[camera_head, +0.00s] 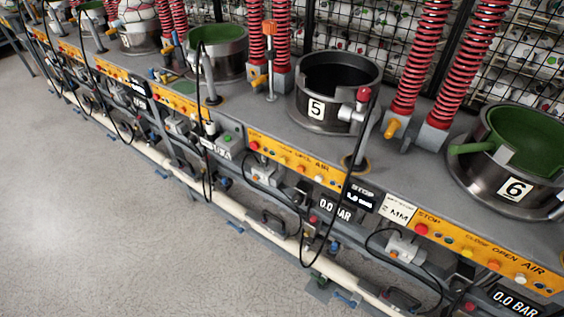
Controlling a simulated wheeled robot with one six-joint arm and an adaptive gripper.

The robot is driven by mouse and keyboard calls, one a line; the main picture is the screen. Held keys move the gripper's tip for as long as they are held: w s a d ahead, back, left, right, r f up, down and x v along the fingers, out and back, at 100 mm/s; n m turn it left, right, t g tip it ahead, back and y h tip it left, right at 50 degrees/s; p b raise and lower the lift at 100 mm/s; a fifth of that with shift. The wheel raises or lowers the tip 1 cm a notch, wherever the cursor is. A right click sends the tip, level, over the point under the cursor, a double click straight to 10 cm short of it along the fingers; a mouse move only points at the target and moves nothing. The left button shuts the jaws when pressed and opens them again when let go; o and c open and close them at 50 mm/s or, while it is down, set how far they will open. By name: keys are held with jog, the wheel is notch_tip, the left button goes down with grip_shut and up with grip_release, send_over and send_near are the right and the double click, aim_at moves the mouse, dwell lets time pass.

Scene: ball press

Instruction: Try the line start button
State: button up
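No button that I can read as "line start" shows in the head view. A small green button (228,139) sits on a grey box at the bench's front edge, left of the station 5 panel; any label on it is too small to read. The yellow panel of station 5 (296,160) carries a red button (253,146) at its left end and several smaller buttons. The yellow panel of station 6 (488,257) has a red button (421,229) under the word STOP, and "CLOSE", "OPEN" and "AIR" lettering. My gripper is not in view.
The long grey bench runs from upper left to lower right, with press pots 5 (316,110) and 6 (515,188). Red coiled hoses (467,80) rise behind. Black cables (329,237) hang over the front above a white pipe (240,215). Grey floor (90,220) at left is clear.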

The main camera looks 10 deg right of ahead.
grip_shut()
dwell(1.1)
